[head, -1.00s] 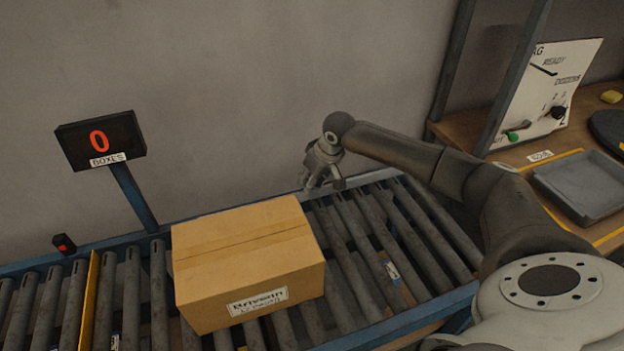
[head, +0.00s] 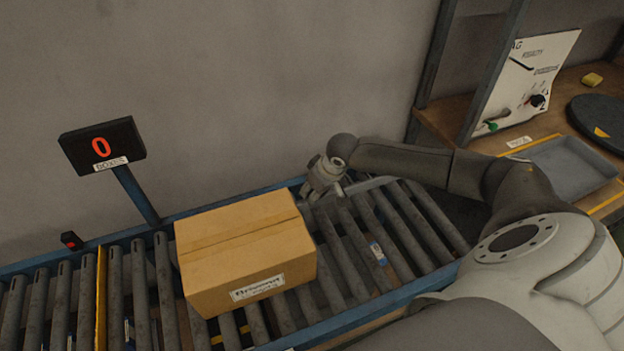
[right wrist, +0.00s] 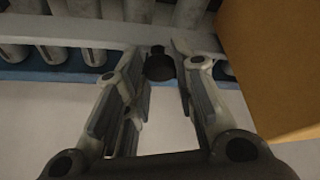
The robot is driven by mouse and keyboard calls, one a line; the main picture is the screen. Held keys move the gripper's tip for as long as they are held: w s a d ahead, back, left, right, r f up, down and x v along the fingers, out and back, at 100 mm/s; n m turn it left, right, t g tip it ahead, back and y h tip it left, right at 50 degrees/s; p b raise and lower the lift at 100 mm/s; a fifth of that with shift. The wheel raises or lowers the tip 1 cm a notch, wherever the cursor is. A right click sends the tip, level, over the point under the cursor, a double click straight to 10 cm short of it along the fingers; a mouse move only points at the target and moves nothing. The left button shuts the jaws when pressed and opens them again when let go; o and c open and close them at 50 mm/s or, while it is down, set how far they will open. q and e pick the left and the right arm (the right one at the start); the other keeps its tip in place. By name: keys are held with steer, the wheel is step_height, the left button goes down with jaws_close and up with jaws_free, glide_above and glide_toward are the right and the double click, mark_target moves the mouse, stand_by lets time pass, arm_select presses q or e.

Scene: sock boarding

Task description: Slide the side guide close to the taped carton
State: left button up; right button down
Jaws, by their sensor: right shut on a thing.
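The taped carton (head: 243,287) is a closed brown box with a tape strip across its top and a white label. It sits on the roller conveyor and also shows in the right wrist view (right wrist: 282,70). The side guide (head: 372,184) is a pale grey bar lying across the rollers, right of the carton. It crosses the top of the right wrist view (right wrist: 75,32), with a dark knob (right wrist: 159,66) on it. My left gripper is out of view.
The conveyor (head: 375,318) has blue rails, with bare rollers right of the carton. A yellow strip (head: 101,298) crosses the rollers on the left. A counter display (head: 102,146) reads 0. A wooden bench with a grey tray (head: 570,170) stands at the right.

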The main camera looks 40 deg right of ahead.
steer(key=c, duration=1.2)
jaws_free()
steer(key=shift+o, duration=0.2)
steer(key=shift+s+r, duration=0.1)
steer(key=shift+r, duration=0.2)
steer(key=v, duration=1.1)
steer(key=shift+r, duration=0.15)
steer(key=shift+s+d, duration=0.1)
steer(key=shift+s, duration=0.1)
